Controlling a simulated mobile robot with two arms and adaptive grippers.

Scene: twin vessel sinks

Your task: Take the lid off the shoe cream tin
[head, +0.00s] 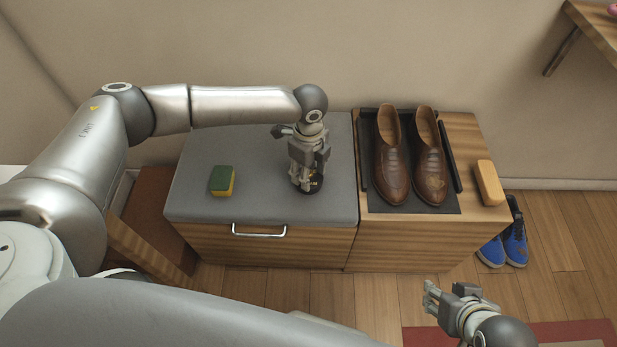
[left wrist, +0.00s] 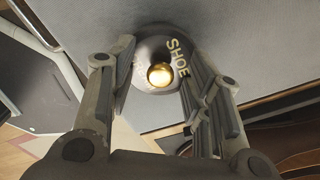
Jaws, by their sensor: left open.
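The shoe cream tin (head: 314,186) is dark and round and stands on the grey cushioned bench top, largely hidden by my left gripper (head: 303,183). In the left wrist view its dark lid (left wrist: 146,52) shows pale lettering reading "SHOE" and a round gold knob (left wrist: 160,75). My left gripper (left wrist: 152,50) points down over the tin, open, with a finger to each side of the knob. I cannot tell whether the fingers touch the lid. My right gripper (head: 432,298) is low at the right, over the floor, away from the tin; its jaw opening is unclear.
A green and yellow sponge (head: 222,181) lies on the bench cushion (head: 260,205), left of the tin. Brown shoes (head: 392,165) stand on a dark mat (head: 376,203) to the right. A tan block (head: 489,183) lies beyond them. Blue shoes (head: 515,245) are on the floor.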

